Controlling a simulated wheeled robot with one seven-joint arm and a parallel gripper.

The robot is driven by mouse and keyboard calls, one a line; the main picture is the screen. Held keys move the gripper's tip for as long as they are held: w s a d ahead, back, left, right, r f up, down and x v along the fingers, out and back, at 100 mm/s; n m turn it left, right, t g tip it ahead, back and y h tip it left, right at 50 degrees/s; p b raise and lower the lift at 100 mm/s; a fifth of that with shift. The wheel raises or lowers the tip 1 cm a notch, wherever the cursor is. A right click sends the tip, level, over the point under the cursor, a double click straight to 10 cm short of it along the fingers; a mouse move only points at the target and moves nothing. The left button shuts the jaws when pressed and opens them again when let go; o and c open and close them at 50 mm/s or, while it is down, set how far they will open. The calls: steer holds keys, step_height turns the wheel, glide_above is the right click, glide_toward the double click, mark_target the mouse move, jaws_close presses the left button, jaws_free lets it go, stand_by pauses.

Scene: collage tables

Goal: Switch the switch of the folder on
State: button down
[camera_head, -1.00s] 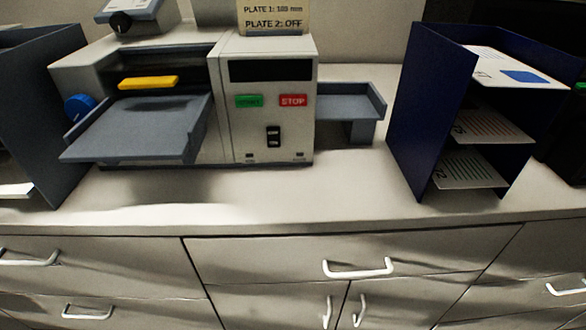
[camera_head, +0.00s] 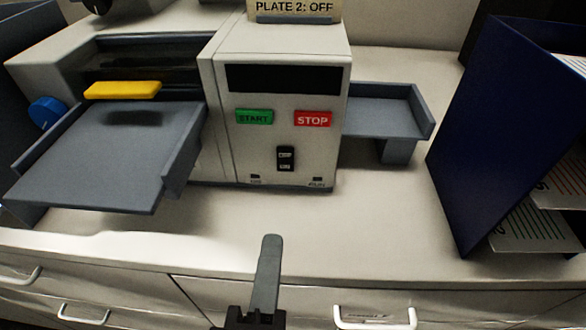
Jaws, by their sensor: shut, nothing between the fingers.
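The folder (camera_head: 222,75) is a light grey machine on the counter, with a dark display, a green START button (camera_head: 254,117) and a red STOP button (camera_head: 312,118) on its front. Its small black rocker switch (camera_head: 286,158) sits below and between the buttons. White marks show on the switch, but I cannot tell its position for sure. My gripper (camera_head: 270,240) is at the bottom middle, in front of the counter edge and below the switch. Its grey fingers are together, empty, and appear apart from the folder.
A grey feed tray (camera_head: 105,165) with a yellow piece (camera_head: 122,90) above it juts out at left, beside a blue knob (camera_head: 47,112). A smaller grey tray (camera_head: 385,120) is at right. A dark blue sorter (camera_head: 485,130) stands farther right. Counter before the switch is clear.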

mark_target(285, 169)
steer(key=shift+d+f, duration=0.1)
stand_by(0.3)
steer(key=w, duration=0.4)
steer(key=w+f, duration=0.1)
steer(key=w, duration=0.8)
steer(key=shift+w+d+f+p, duration=0.15)
steer(key=shift+d+f+p, duration=0.05)
steer(key=shift+f+p, duration=0.2)
steer(key=shift+w+f, duration=0.1)
steer(key=shift+w, duration=0.2)
steer(key=shift+w+f+b, duration=0.1)
steer(key=shift+f+b, duration=0.15)
steer(key=shift+b, duration=0.15)
steer(key=shift+r, duration=0.2)
